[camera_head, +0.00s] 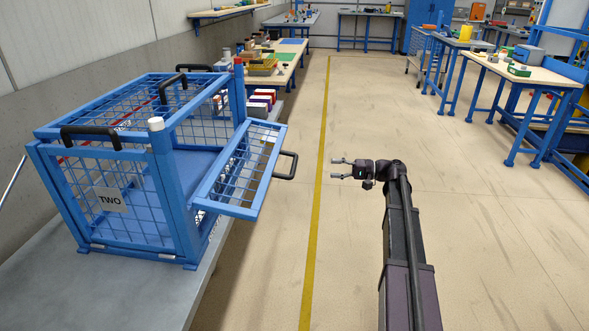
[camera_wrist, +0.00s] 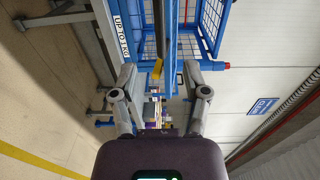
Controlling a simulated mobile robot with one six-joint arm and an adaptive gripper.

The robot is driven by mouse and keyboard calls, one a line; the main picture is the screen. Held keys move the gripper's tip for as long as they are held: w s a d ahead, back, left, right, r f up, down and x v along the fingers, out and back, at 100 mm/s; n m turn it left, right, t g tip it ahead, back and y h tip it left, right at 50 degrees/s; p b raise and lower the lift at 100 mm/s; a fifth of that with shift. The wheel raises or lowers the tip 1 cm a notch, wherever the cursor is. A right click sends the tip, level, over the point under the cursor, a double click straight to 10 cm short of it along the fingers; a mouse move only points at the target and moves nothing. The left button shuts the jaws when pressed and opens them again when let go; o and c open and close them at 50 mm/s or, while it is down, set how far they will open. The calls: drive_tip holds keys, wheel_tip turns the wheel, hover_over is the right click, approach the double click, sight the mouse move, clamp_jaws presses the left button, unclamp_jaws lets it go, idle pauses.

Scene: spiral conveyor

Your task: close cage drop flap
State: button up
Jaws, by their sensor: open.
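A blue wire-mesh cage (camera_head: 110,165) stands on a grey table at the left, with a "TWO" label on its front. Its drop flap (camera_head: 238,170) is a blue mesh panel hanging open on the cage's right side, sloping outward, with a black handle (camera_head: 287,165) at its outer edge. My gripper (camera_head: 338,168) is open and empty, to the right of the handle and apart from it, pointing left toward the cage. In the wrist view, blue mesh of the cage (camera_wrist: 207,22) shows beyond my fingers (camera_wrist: 161,88), rotated sideways.
The grey table edge (camera_head: 205,290) runs under the cage along the wall. A workbench with boxes and parts (camera_head: 285,52) stands behind it. Open floor with a yellow line (camera_head: 316,215) lies to the right. Wooden-topped benches (camera_head: 525,72) stand at the far right.

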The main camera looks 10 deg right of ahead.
sight(294, 164)
drive_tip(key=x, duration=1.4)
drive_tip(key=shift+f, duration=0.15)
clamp_jaws()
drive_tip(key=shift+d, duration=0.2)
